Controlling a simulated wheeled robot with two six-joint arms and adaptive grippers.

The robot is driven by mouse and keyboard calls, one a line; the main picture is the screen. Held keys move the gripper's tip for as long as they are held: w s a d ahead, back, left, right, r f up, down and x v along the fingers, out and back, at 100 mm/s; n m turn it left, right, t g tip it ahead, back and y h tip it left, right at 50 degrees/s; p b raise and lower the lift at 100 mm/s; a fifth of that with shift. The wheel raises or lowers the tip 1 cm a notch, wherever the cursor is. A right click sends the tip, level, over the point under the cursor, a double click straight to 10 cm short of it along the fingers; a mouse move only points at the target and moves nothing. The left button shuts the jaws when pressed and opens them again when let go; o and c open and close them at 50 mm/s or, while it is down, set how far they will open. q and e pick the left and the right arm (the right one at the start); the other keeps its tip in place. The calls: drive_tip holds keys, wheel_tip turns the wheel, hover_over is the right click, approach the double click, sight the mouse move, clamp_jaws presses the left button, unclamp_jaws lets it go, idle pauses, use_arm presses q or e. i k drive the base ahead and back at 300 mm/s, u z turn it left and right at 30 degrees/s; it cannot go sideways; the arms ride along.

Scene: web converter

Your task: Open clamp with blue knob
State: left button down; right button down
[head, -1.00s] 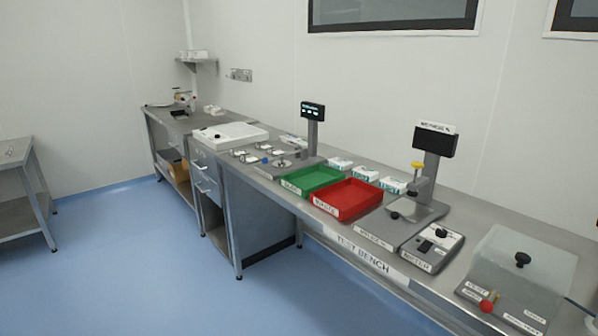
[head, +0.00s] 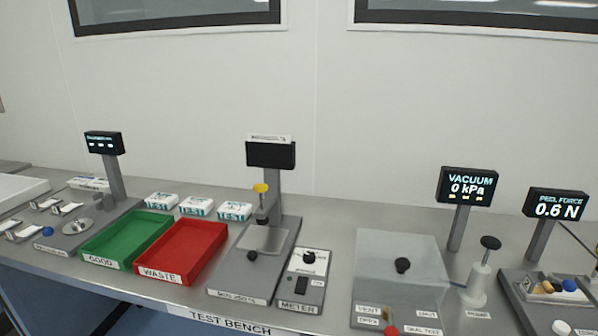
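The peel force tester (head: 520,297) stands at the right edge, its display reading 0.6 N. A blue knob (head: 569,286) sits on it beside pale, brass-coloured parts that may be a clamp. Another blue knob (head: 47,231) is on the grey device at the far left. I cannot tell whether any clamp is open or shut. Neither of my grippers is in view.
A vacuum chamber (head: 397,262) with a clear lid and a pump (head: 478,283) stand left of the tester. A meter (head: 300,284), a press with a yellow knob (head: 261,188), a red tray (head: 222,256) and a green tray (head: 87,249) fill the bench leftward.

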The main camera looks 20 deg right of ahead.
sight(567, 285)
drive_tip(key=z, duration=0.9)
drive_tip(key=i, duration=0.85)
drive_tip(key=z, duration=0.75)
